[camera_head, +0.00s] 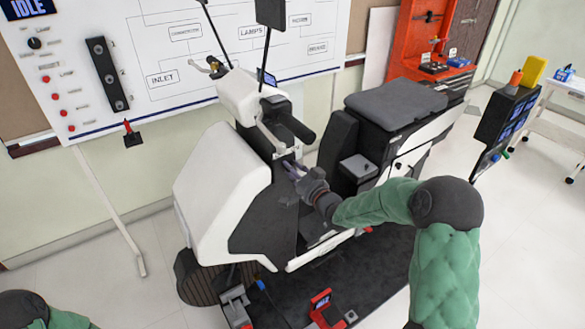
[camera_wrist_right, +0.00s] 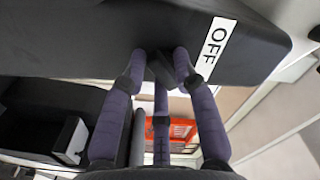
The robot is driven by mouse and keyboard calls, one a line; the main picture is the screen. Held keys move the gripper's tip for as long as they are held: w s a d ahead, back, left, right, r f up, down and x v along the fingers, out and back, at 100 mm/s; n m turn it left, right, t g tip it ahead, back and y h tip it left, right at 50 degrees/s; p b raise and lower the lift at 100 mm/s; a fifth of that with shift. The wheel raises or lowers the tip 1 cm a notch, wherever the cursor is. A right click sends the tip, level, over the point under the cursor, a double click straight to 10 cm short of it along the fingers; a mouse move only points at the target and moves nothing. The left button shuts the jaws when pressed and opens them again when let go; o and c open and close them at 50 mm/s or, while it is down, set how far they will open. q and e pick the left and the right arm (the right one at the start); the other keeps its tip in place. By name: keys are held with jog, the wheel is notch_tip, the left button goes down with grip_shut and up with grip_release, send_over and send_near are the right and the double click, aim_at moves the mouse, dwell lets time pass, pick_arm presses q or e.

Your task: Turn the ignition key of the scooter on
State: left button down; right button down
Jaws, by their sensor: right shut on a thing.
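The white and black scooter (camera_head: 222,170) stands in the middle of the head view, with its handlebar at the top. My right gripper (camera_head: 292,168) reaches from the right to the dark panel below the handlebar. In the right wrist view its purple fingers (camera_wrist_right: 158,66) close around a small dark piece, the ignition key (camera_wrist_right: 160,72), at the panel's edge. The fingers hide much of the key, and its exact angle is hard to tell. A white OFF label (camera_wrist_right: 214,46) is on the panel beside the fingers. My left gripper is out of view; only part of that arm shows.
A whiteboard (camera_head: 215,45) with a wiring diagram stands behind the scooter. The black seat (camera_head: 395,103) is right of my gripper. A dark screen unit (camera_head: 505,120) stands at the right. A red clamp (camera_head: 322,300) is on the dark base below.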

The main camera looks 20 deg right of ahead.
jog(key=shift+d+f+m, duration=0.1)
jog(key=shift+m, duration=0.9)
jog(key=shift+f, duration=0.1)
jog(key=c, duration=1.1)
grip_release()
jog(key=shift+d, duration=0.1)
jog(key=shift+s, duration=0.1)
jog(key=s+d, duration=0.1)
jog(key=s, duration=1)
jog(key=shift+s+d, duration=0.25)
jog(key=shift+s, duration=0.15)
